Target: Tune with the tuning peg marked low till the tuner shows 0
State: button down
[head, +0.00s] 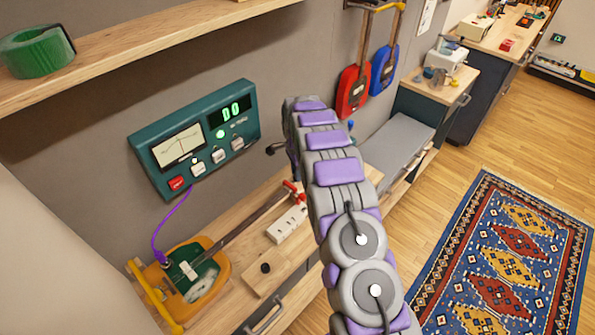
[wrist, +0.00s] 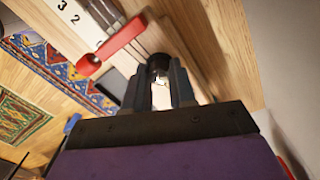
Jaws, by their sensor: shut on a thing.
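The teal tuner (head: 195,135) is on the wall in the head view. Its green digits (head: 231,109) look like "D0", and its white needle dial is too small to read surely. The yellow stringed instrument (head: 185,278) lies on the bench, joined to the tuner by a purple cable (head: 172,222). Its neck runs up right to a red peg (head: 294,188), also in the wrist view (wrist: 112,46). In the wrist view my gripper (wrist: 160,75) is shut on a dark tuning peg (wrist: 159,64) beside the strings. No "low" mark is readable. My arm hides the gripper in the head view.
A shelf (head: 130,55) with a green roll (head: 36,50) overhangs. Red and blue instruments (head: 352,90) hang beyond. A patterned rug (head: 505,255) covers floor at right.

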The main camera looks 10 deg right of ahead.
jog(key=c, duration=0.9)
grip_release()
jog(key=shift+a, duration=0.1)
jog(key=shift+c, duration=0.2)
jog(key=shift+w+r, duration=0.1)
jog(key=shift+r, duration=0.05)
notch_tip(320, 180, up, 17)
jog(key=p, duration=0.1)
jog(key=shift+w, duration=0.2)
jog(key=shift+a, duration=0.1)
